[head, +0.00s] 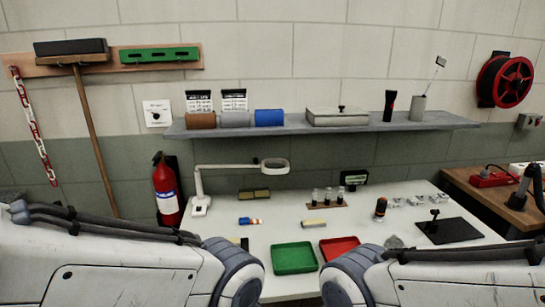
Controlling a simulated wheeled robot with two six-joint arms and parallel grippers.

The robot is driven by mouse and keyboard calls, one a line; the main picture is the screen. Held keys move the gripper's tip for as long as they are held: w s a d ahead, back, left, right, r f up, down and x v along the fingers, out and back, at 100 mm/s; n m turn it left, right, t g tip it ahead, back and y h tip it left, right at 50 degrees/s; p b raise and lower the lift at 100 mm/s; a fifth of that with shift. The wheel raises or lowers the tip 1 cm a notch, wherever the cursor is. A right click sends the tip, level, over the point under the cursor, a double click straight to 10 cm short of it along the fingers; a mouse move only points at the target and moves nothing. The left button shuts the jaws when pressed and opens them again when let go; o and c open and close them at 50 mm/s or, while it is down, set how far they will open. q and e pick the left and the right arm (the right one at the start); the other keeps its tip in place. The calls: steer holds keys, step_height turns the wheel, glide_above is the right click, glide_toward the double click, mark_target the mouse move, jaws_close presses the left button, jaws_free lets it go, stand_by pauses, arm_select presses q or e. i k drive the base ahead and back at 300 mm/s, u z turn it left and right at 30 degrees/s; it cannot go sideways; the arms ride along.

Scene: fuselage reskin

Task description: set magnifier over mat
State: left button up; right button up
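A white magnifier lamp (228,167) stands at the left of the white table (395,260). Its base is on the tabletop, and its jointed arm reaches right to an oval head held above the back of the table. A dark flat mat (460,236) lies at the right of the table, with a small dark upright item on it. The magnifier head is well to the left of the mat, not above it. My two arms come in at the lower left and lower right, hiding part of the table's front. Neither gripper shows.
A green tray (294,258) and a red tray (340,246) lie at the front middle. Several small bottles (328,195) and a dark cylinder (380,208) stand behind. A grey shelf (320,125) hangs above. A wooden bench (485,200) adjoins at right; a fire extinguisher (166,190) is at left.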

mark_target(267, 171)
steer(key=z, duration=0.2)
steer(key=i, duration=1.1)
steer(key=u, duration=0.05)
